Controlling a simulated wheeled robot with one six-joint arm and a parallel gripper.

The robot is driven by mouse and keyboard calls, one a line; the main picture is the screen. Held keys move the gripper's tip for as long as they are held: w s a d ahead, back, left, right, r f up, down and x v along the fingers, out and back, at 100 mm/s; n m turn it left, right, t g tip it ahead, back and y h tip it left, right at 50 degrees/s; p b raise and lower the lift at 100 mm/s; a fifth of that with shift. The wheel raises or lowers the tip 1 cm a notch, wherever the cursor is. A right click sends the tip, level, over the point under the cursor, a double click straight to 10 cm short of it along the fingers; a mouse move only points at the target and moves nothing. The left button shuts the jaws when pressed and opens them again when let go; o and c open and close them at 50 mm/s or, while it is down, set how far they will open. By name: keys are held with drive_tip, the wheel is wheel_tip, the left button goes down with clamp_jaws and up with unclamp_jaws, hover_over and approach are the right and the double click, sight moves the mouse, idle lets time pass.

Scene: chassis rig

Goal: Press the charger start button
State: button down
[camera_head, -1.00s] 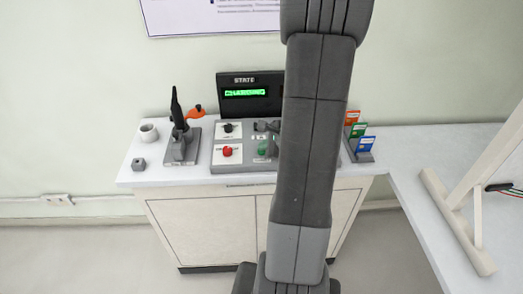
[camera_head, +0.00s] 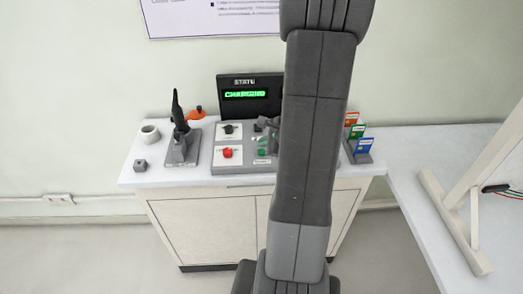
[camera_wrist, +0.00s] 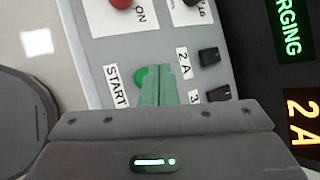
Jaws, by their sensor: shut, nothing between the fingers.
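The green start button (camera_wrist: 140,76), labelled START, shows in the wrist view, partly hidden behind my gripper fingers. It also shows in the head view (camera_head: 262,152) on the sloped control panel (camera_head: 220,169). My gripper (camera_wrist: 159,68) is shut and empty, its fingertips over the button's right side in the wrist view. I cannot tell whether they touch it. The black state display (camera_head: 270,107) behind the panel reads CHARGING in green. In the wrist view the display (camera_wrist: 272,62) also shows 2 A in orange.
A red button (camera_head: 227,152) and a black knob (camera_head: 228,130) sit left on the panel. Black switches (camera_wrist: 209,56) lie beside the start button. A dark handle on a stand (camera_head: 182,147), a white mug (camera_head: 149,134) and coloured cards (camera_head: 365,146) share the counter.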

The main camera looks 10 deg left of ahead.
drive_tip(key=shift+r+p, duration=1.7)
drive_tip(key=shift+r, duration=0.65)
drive_tip(key=shift+f, duration=0.1)
